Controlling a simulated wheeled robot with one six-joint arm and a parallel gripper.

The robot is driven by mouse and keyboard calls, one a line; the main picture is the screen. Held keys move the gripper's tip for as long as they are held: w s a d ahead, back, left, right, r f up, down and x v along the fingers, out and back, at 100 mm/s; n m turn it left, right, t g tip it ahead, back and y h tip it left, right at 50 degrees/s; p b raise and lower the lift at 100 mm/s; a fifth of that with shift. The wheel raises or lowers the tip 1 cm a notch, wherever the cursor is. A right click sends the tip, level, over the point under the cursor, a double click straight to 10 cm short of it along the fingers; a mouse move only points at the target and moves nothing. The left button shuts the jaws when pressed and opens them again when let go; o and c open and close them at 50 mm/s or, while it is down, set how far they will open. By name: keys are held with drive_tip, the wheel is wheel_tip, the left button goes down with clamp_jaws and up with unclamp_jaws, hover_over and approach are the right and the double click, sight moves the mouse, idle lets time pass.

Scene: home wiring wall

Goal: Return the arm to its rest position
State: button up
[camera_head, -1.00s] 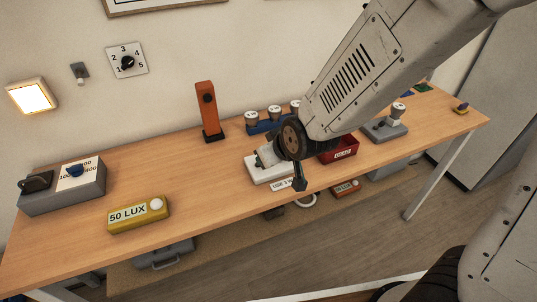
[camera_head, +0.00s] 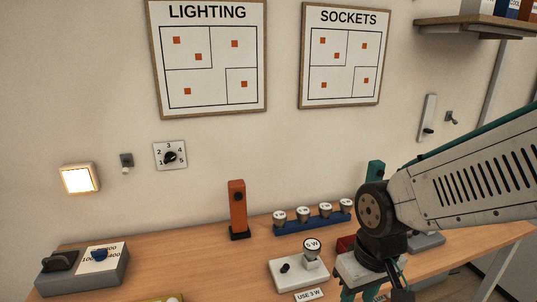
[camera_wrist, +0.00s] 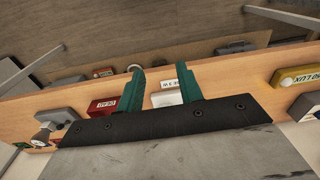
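My gripper (camera_wrist: 161,72) shows in the wrist view as two teal fingers standing well apart, with nothing held between them. In the head view my arm comes in from the right and bends down over the bench; the gripper end is low in the picture and partly cut off, to the right of the white lamp base (camera_head: 298,273). A bulb marked 5 W (camera_head: 312,247) stands upright on that base. In the wrist view the base's white "USE 3 W" label (camera_wrist: 168,84) appears beyond the gap between the fingers.
The wooden bench (camera_head: 190,262) carries an orange post (camera_head: 237,208), a blue rack (camera_head: 313,222) of bulbs, a grey switch box (camera_head: 83,270) and a red bin (camera_wrist: 103,106). A lit wall lamp (camera_head: 79,179) and a numbered dial (camera_head: 170,155) are on the wall. A shelf (camera_head: 475,27) juts out upper right.

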drive_tip(key=s+d+r+m+t, duration=0.1)
drive_tip(key=s+d+r+m, duration=0.2)
drive_tip(key=s+d+r, duration=0.6)
wheel_tip(320, 180, up, 3)
drive_tip(key=shift+s+d+r+m+h, duration=0.15)
drive_tip(key=shift+d+m+h, duration=0.15)
drive_tip(key=shift+d+m, duration=0.15)
